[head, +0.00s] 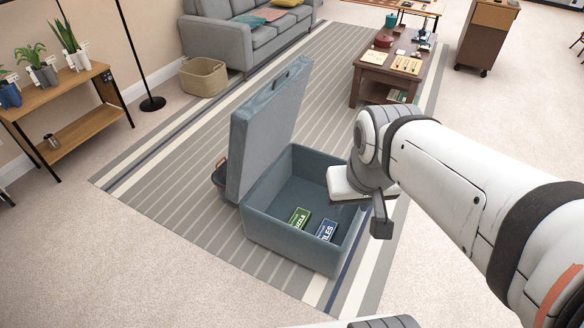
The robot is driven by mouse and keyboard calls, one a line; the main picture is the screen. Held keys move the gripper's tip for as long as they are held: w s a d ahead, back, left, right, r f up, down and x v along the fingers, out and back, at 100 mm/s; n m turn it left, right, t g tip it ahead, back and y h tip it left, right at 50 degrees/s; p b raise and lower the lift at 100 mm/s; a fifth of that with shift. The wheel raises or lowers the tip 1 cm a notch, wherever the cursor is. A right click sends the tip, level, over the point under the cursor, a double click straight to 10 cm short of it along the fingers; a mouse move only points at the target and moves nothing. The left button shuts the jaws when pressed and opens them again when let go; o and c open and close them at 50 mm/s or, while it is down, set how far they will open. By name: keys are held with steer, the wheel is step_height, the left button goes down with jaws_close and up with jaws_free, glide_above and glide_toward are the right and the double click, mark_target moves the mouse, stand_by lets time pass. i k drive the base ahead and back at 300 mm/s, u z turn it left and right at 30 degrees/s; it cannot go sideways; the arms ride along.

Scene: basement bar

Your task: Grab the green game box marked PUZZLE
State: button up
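The green game box (299,217) lies inside an open grey-blue case (290,247), near its front wall. Light lettering on it reads roughly PUZZLE. A blue box (326,230) with lettering ending in ILES lies just right of it, with a small gap or touching; I cannot tell. My gripper (382,228) hangs at the right side of the case, to the right of and apart from both boxes. Its fingers are seen end-on and partly hidden by my wrist, so its opening does not show. Nothing is visibly held.
The case's raised lid (262,130) stands up on its left side. The case sits on a striped rug (160,185). A wooden coffee table (372,75) with items stands behind, a grey sofa (222,45) at the back left, a plant shelf (75,105) far left. Carpet in front is clear.

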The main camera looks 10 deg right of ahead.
mark_target(299, 220)
steer(key=u, duration=0.05)
steer(key=i, duration=1)
steer(key=z, duration=0.05)
